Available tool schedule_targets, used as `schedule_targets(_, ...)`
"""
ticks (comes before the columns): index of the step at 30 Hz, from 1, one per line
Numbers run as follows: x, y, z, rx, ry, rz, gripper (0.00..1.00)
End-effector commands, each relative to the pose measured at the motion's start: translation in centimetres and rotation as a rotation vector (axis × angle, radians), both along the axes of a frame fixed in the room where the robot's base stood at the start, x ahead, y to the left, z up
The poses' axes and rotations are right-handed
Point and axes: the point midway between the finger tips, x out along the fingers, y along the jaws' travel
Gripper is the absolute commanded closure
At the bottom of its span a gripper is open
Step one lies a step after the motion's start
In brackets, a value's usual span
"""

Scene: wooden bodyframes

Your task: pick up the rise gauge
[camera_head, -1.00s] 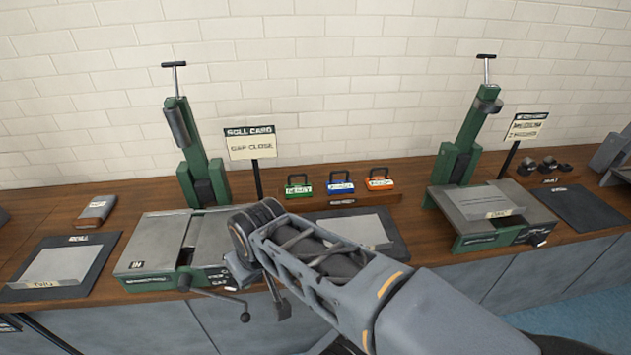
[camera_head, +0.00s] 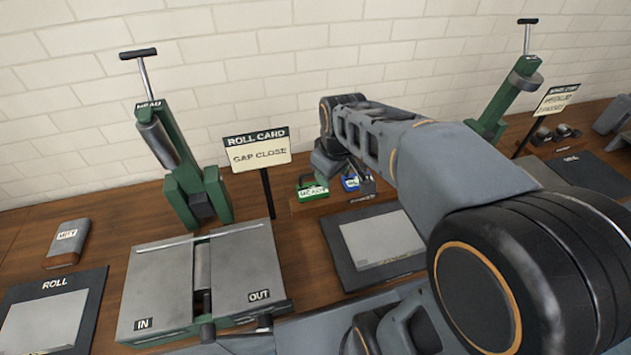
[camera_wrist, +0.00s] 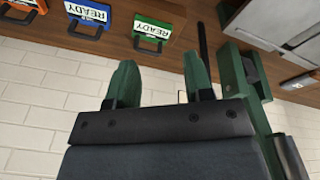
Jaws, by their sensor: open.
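Several small handled boxes with READY labels stand on a wooden rack; I cannot read "rise" on any of them, so I cannot tell which is the rise gauge. The green one (camera_wrist: 158,24) shows ahead of the gap between my fingertips in the wrist view, and also in the head view (camera_head: 313,191). The blue one (camera_wrist: 88,14) and the orange one (camera_wrist: 22,8) lie to its left in the wrist view. In the head view the blue one (camera_head: 351,183) is partly covered and my arm hides the orange one. My gripper (camera_wrist: 159,68) is open and empty, apart from the boxes.
The roll card sign (camera_head: 257,148) on its dark post stands left of the rack. A green-framed roller machine (camera_head: 180,270) with a tall green column (camera_head: 175,150) is further left. A dark mat with a grey plate (camera_head: 382,240) lies before the rack. The tiled wall (camera_head: 220,70) is behind.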

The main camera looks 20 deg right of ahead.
Motion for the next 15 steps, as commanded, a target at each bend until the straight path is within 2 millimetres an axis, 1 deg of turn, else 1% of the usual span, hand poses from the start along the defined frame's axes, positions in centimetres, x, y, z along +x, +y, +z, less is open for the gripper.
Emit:
schedule_targets(1, 2.2, -0.3, 0.9, -0.018, 0.031, 0.083, 0.53)
schedule_targets(3, 4.9, -0.7, 0.9, -0.040, 0.063, 0.206, 0.53)
schedule_targets(6, 8.3, -1.3, 0.5, -0.064, 0.104, 0.374, 0.53)
schedule_targets(9, 11.2, -1.7, -0.4, -0.080, 0.138, 0.525, 0.53)
schedule_targets(12, 13.5, -2.0, -1.5, -0.088, 0.164, 0.653, 0.53)
schedule_targets(15, 15.1, -2.2, -2.6, -0.091, 0.185, 0.755, 0.53)
